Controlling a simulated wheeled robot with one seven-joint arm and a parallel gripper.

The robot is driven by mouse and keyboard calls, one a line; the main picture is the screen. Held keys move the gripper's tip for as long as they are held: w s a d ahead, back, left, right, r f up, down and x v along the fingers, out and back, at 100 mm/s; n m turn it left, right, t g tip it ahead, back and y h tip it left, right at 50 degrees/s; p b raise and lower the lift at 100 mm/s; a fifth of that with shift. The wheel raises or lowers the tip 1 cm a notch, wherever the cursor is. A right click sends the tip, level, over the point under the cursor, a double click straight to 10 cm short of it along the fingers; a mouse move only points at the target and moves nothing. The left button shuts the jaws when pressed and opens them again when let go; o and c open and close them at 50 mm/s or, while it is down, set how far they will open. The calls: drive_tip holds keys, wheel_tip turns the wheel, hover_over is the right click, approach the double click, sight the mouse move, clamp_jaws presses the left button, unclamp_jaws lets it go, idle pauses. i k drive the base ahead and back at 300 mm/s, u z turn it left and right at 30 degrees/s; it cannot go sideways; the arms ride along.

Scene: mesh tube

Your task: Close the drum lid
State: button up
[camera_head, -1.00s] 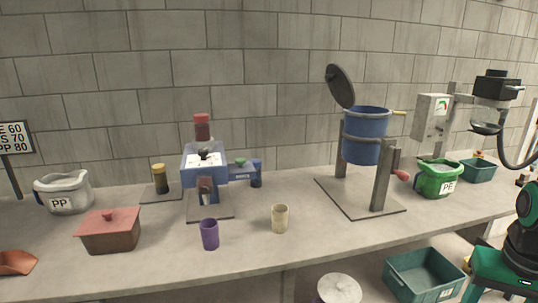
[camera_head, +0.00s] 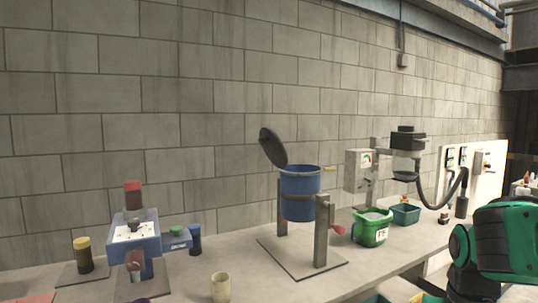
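The blue drum (camera_head: 301,194) hangs between two grey posts on a flat base plate (camera_head: 297,264) on the counter, near the middle of the head view. Its dark round lid (camera_head: 273,147) stands open, tilted up at the drum's upper left rim. A tan handle (camera_head: 330,168) sticks out at the rim's right side. A red knob (camera_head: 338,229) is beside the right post. My green and black arm shows at the right edge, well to the right of the drum. My gripper cannot be made out in the view.
A green bucket (camera_head: 371,227) and a teal bin (camera_head: 405,214) stand right of the drum. A grey control box (camera_head: 357,170) and a machine with a dark hose are behind them. A beige cup (camera_head: 221,287) and a blue device (camera_head: 136,240) are to the left.

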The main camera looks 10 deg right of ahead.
sight(274, 149)
drive_tip(key=k, duration=1.3)
drive_tip(key=u, duration=0.45)
drive_tip(key=i, duration=1.95)
drive_tip(key=z, duration=0.6)
